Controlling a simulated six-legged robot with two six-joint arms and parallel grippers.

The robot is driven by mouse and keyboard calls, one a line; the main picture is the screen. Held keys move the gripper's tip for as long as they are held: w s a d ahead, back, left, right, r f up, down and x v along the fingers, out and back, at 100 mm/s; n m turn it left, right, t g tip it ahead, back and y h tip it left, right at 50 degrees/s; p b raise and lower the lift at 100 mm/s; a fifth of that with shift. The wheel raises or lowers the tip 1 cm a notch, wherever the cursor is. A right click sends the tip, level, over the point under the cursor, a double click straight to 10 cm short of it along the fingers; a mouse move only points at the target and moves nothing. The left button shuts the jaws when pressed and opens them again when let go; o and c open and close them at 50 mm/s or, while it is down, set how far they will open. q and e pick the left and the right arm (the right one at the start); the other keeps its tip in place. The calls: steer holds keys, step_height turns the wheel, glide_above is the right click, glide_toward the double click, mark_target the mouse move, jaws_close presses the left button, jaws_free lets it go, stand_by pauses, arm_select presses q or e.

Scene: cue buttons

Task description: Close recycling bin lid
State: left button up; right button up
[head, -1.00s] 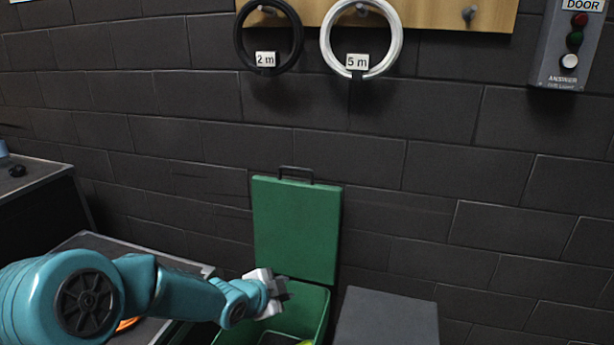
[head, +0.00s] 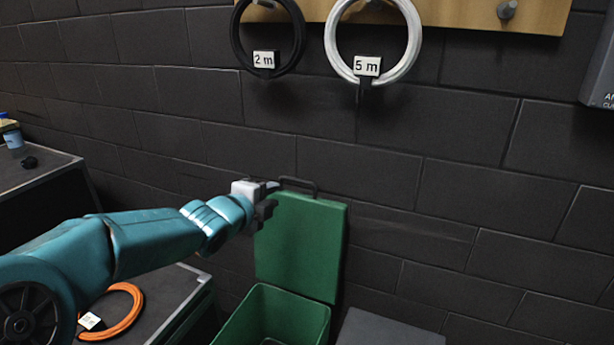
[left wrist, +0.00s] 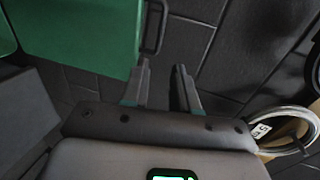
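The green recycling bin (head: 262,322) stands open at the bottom middle of the head view. Its green lid (head: 303,250) stands upright behind the opening, near the dark wall. A dark handle (head: 304,184) sits on the lid's top edge; in the left wrist view the handle (left wrist: 161,28) is ahead of the fingers, and the lid (left wrist: 85,35) fills the upper left. My left gripper (head: 270,201) is at the lid's upper left corner. Its fingers (left wrist: 163,76) are apart with nothing seen between them. Whether it touches the lid is unclear. My right gripper is out of view.
A grey box (head: 385,328) stands right of the bin. An orange cable coil (head: 127,322) lies on a dark surface at left. Black (head: 237,38) and white (head: 410,50) coils hang on the wall above.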

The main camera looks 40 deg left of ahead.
mark_target(298, 182)
arm_select(q)
steer(key=x, duration=0.8)
steer(key=p+x, duration=0.1)
steer(key=x, duration=0.7)
steer(key=shift+a, duration=0.2)
steer(key=shift+f, duration=0.1)
jaws_close()
